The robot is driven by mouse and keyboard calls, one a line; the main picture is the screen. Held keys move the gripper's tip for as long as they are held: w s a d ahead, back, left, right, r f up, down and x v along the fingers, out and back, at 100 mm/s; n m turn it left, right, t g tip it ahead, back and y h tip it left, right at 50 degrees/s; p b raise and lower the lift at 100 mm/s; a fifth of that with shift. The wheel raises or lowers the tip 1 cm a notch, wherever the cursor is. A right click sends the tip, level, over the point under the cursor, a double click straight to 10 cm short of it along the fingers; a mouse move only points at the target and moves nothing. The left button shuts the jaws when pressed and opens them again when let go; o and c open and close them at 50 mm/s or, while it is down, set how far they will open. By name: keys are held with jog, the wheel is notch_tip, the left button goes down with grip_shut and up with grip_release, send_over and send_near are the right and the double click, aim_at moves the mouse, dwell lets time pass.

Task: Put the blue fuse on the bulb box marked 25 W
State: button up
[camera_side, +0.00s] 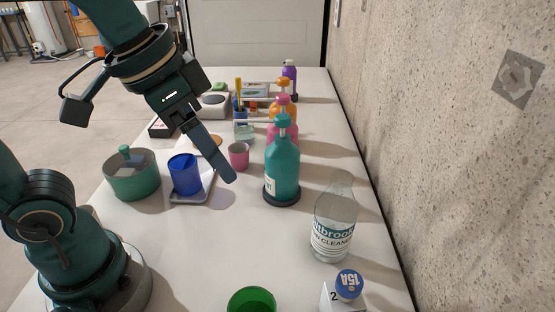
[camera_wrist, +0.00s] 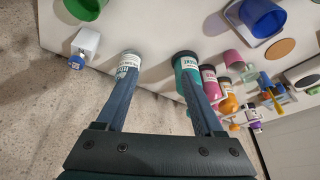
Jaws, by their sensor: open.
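The blue fuse (camera_side: 349,283), marked 15A on its round top, shows at the lower right of the side view. It appears to rest on a white box (camera_side: 329,296), of whose marking only a "2" is readable; the frame edge cuts the box off. In the wrist view the blue fuse (camera_wrist: 76,62) shows at the end of the white box (camera_wrist: 88,41), upper left. My gripper (camera_side: 226,176) is open and empty, above the table near the teal pump bottle, well away from the fuse. Its two spread fingers show in the wrist view (camera_wrist: 157,62).
A clear cleaner bottle (camera_side: 334,222) stands just behind the box. The teal pump bottle (camera_side: 283,168) stands farther back, with more bottles behind.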

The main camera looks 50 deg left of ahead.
jog(key=s+a+f+n+t, duration=0.1)
jog(key=s+a+f+n, duration=0.1)
jog(key=s+a+f, duration=0.1)
jog(key=shift+s+a+f+n+y, duration=0.15)
jog(key=shift+s+f+n+y, duration=0.15)
jog(key=shift+s+f+n, duration=0.15)
dwell(0.9)
